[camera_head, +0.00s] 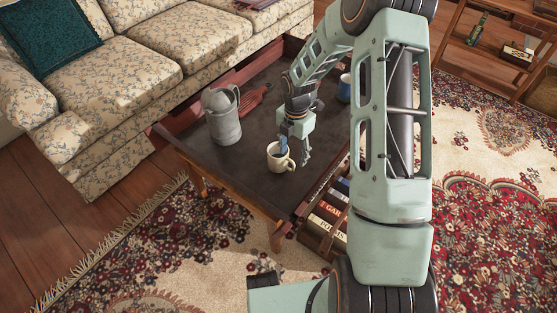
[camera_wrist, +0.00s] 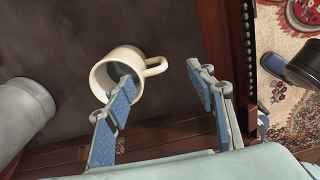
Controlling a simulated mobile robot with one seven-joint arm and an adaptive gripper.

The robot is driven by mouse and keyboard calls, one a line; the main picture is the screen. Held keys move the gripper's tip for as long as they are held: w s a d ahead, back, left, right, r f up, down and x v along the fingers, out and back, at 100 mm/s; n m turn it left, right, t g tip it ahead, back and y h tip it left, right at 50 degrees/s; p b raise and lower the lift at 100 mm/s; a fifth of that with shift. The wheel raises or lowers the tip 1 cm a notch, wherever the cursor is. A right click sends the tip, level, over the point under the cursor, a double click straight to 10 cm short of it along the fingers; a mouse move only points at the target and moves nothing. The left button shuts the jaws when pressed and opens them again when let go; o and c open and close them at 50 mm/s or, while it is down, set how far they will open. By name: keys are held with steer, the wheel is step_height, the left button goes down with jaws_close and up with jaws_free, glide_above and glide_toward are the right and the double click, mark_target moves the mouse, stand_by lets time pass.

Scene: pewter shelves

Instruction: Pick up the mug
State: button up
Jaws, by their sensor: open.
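A cream mug (camera_head: 279,161) stands upright near the front edge of the dark coffee table (camera_head: 200,143). In the wrist view the mug (camera_wrist: 113,58) has its opening facing the camera and its handle pointing right. My gripper (camera_wrist: 161,82) is open, with blue finger pads. Its left fingertip overlaps the mug's opening and seems to reach inside the rim. The right finger is apart, beyond the handle, so the handle lies between the fingers. In the head view my gripper (camera_head: 294,149) is just above and right of the mug. Contact cannot be told.
A grey metal pitcher (camera_head: 223,117) stands left of the mug. Books (camera_head: 327,212) sit on a lower shelf. A floral sofa (camera_head: 130,80) borders the table.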

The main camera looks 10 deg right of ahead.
mark_target(290, 160)
steer(key=f+b, duration=0.1)
steer(key=f, duration=0.4)
steer(key=f+b, duration=0.1)
steer(key=f, duration=0.1)
steer(key=shift+w+a+f+b, duration=0.2)
steer(key=shift+w+a+b, duration=0.15)
steer(key=shift+r, duration=0.1)
steer(key=shift+c, duration=0.3)
jaws_close()
